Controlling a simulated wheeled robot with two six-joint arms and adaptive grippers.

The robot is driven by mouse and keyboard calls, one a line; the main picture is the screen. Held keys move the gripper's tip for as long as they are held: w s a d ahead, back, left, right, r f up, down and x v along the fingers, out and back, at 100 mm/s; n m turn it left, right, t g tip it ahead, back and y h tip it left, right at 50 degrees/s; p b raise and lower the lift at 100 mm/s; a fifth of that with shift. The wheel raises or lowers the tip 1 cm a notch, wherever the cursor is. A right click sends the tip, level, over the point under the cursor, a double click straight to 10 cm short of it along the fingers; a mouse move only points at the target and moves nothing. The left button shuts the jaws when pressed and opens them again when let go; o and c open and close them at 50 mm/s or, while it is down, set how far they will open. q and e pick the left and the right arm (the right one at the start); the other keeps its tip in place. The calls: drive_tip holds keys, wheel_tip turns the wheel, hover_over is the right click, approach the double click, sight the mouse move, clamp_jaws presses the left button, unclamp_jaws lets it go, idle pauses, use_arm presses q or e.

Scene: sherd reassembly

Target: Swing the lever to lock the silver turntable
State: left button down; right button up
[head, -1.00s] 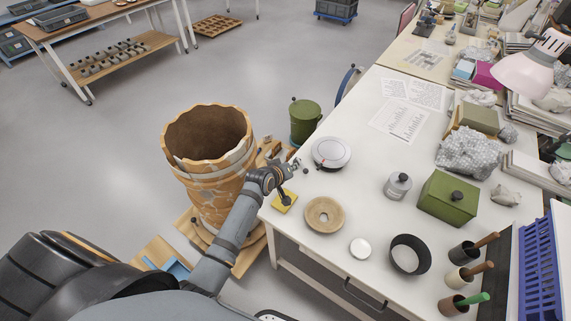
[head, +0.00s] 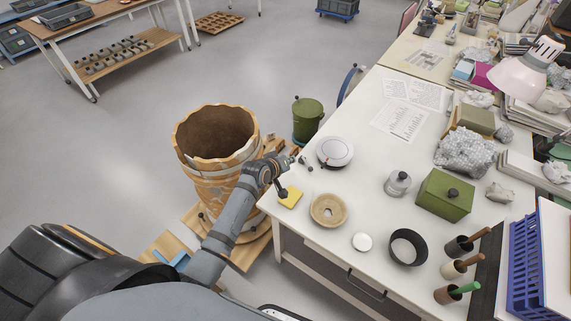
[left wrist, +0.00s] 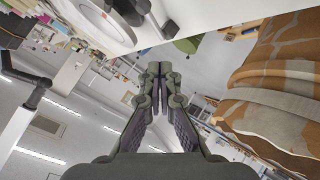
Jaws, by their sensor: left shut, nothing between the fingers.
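The silver turntable (head: 335,152), a round pale disc with a small red mark, sits near the left edge of the white table. It also shows at the top left of the left wrist view (left wrist: 95,14). A small dark lever (head: 305,163) lies at the turntable's left side; its black knob shows in the left wrist view (left wrist: 168,28). My left gripper (head: 290,159) is at the table's edge, just left of the lever. In the left wrist view its fingers (left wrist: 159,75) are together with nothing between them. I cannot tell whether it touches the lever. My right gripper is out of view.
A large patched clay vessel (head: 215,150) stands close behind my left arm. A green bin (head: 307,118) stands beyond the table edge. A yellow sponge (head: 291,198), a tan ring (head: 328,222) and a grey weight (head: 397,184) lie near the turntable.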

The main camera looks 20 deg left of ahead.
use_arm(q)
drive_tip(key=s+d+r, duration=0.2)
drive_tip(key=s+r, duration=0.2)
drive_tip(key=s, duration=0.1)
drive_tip(key=shift+s+d, duration=0.2)
drive_tip(key=shift+s, duration=0.2)
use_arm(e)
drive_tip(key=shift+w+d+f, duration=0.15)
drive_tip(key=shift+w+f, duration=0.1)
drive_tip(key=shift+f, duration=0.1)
